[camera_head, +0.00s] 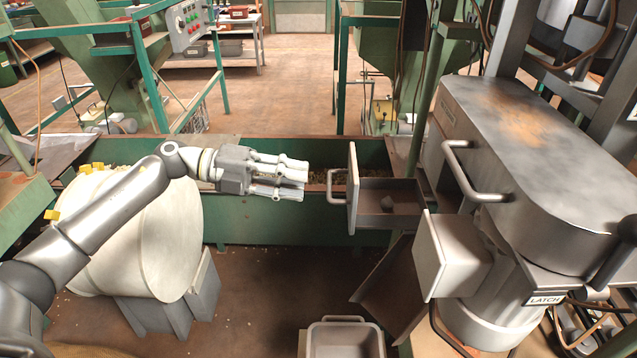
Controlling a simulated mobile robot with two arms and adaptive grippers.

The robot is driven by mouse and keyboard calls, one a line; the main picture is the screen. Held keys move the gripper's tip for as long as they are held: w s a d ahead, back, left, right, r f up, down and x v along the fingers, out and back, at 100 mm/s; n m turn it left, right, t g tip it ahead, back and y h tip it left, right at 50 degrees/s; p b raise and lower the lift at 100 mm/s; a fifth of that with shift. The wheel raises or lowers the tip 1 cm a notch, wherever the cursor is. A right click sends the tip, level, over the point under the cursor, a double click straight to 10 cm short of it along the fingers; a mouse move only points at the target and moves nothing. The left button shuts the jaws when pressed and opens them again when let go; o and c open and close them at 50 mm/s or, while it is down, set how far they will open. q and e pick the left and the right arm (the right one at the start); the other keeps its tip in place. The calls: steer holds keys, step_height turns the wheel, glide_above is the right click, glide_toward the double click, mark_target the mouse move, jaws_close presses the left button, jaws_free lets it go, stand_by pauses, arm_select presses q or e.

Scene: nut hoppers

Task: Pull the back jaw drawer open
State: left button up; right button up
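The back drawer (352,195) stands out from the machine, right of centre. Its pale front panel faces left, and its tray (398,194) shows behind the panel with a small dark lump (387,202) inside. A light bar handle (331,187) is on the panel's left face. My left gripper (302,178) is just left of this handle, pointing right at about its height. Its fingers look apart and empty, with a small gap in the picture between the tips and the handle. My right gripper is not in view.
A nearer pale box-like front (449,256) juts from the grey machine (540,150), which has a curved handle (462,172) and a LATCH label (545,299). A large cream drum (140,240) stands below my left arm. A grey bin (345,338) is at the bottom centre.

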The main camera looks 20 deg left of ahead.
arm_select(q)
steer(key=shift+v, duration=2.35)
steer(key=shift+w, duration=0.1)
